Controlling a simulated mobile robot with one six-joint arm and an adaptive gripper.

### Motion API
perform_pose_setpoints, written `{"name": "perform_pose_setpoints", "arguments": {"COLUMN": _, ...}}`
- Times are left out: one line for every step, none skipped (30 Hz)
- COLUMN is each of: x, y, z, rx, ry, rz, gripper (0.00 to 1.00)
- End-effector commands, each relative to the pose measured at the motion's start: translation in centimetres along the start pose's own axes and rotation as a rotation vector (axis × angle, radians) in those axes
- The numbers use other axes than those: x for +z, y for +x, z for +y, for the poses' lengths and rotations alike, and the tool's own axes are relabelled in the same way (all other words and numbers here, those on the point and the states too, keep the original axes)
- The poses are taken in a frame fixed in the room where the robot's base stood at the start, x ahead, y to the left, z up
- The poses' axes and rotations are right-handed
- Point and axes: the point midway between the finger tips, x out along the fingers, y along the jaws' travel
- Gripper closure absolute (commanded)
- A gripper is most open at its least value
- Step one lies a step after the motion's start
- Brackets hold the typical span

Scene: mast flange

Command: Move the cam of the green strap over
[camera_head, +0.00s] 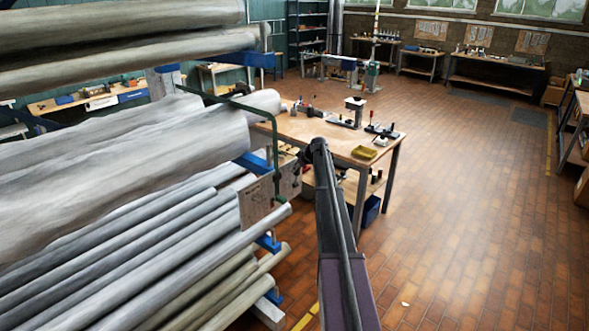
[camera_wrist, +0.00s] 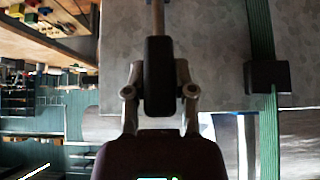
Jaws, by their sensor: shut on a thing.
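The green strap (camera_head: 275,150) runs over the large roll at the rack's end and down beside it in the head view. In the wrist view it hangs as a ribbed green band (camera_wrist: 262,35) on the right. A dark block (camera_wrist: 267,77), which looks like its cam, sits on the strap, to the right of my fingers and apart from them. My gripper (camera_wrist: 158,45) is shut on a slim tan bar (camera_wrist: 158,17) that sticks out past the fingertips. What the bar belongs to is hidden. In the head view my gripper (camera_head: 306,155) is small and dark, near the rack's end.
Long grey rolls and pipes (camera_head: 120,150) fill the rack on the left. A card (camera_head: 256,200) hangs at its end. A wooden workbench (camera_head: 335,140) with tools stands just behind my arm. The tiled floor (camera_head: 470,190) to the right is clear.

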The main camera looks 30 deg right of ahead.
Motion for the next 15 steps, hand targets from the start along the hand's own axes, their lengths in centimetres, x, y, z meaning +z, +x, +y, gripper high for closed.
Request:
{"name": "perform_pose_setpoints", "arguments": {"x": 0.02, "y": -0.07, "z": -0.38, "rx": -0.011, "ry": 0.002, "rz": -0.011, "gripper": 1.00}}
{"name": "perform_pose_setpoints", "arguments": {"x": 0.10, "y": -0.12, "z": -0.27, "rx": -0.011, "ry": 0.003, "rz": -0.015, "gripper": 1.00}}
{"name": "perform_pose_setpoints", "arguments": {"x": 0.21, "y": -0.19, "z": -0.13, "rx": -0.010, "ry": 0.005, "rz": -0.019, "gripper": 1.00}}
{"name": "perform_pose_setpoints", "arguments": {"x": 0.29, "y": -0.23, "z": -0.05, "rx": -0.009, "ry": 0.006, "rz": -0.021, "gripper": 1.00}}
{"name": "perform_pose_setpoints", "arguments": {"x": 0.36, "y": -0.27, "z": 0.03, "rx": -0.008, "ry": 0.007, "rz": -0.023, "gripper": 1.00}}
{"name": "perform_pose_setpoints", "arguments": {"x": 0.46, "y": -0.33, "z": 0.12, "rx": -0.007, "ry": 0.008, "rz": -0.025, "gripper": 1.00}}
{"name": "perform_pose_setpoints", "arguments": {"x": 0.53, "y": -0.36, "z": 0.18, "rx": -0.007, "ry": 0.009, "rz": -0.026, "gripper": 1.00}}
{"name": "perform_pose_setpoints", "arguments": {"x": 0.59, "y": -0.39, "z": 0.24, "rx": -0.006, "ry": 0.010, "rz": -0.027, "gripper": 1.00}}
{"name": "perform_pose_setpoints", "arguments": {"x": 0.66, "y": -0.43, "z": 0.30, "rx": -0.005, "ry": 0.010, "rz": -0.027, "gripper": 1.00}}
{"name": "perform_pose_setpoints", "arguments": {"x": 0.70, "y": -0.46, "z": 0.33, "rx": -0.005, "ry": 0.010, "rz": -0.028, "gripper": 1.00}}
{"name": "perform_pose_setpoints", "arguments": {"x": 0.75, "y": -0.48, "z": 0.36, "rx": -0.004, "ry": 0.011, "rz": -0.028, "gripper": 1.00}}
{"name": "perform_pose_setpoints", "arguments": {"x": 0.79, "y": -0.51, "z": 0.39, "rx": -0.004, "ry": 0.011, "rz": -0.028, "gripper": 1.00}}
{"name": "perform_pose_setpoints", "arguments": {"x": 0.82, "y": -0.52, "z": 0.41, "rx": -0.004, "ry": 0.011, "rz": -0.029, "gripper": 1.00}}
{"name": "perform_pose_setpoints", "arguments": {"x": 0.84, "y": -0.54, "z": 0.43, "rx": -0.003, "ry": 0.011, "rz": -0.029, "gripper": 1.00}}
{"name": "perform_pose_setpoints", "arguments": {"x": 0.87, "y": -0.56, "z": 0.46, "rx": -0.003, "ry": 0.011, "rz": -0.029, "gripper": 1.00}}
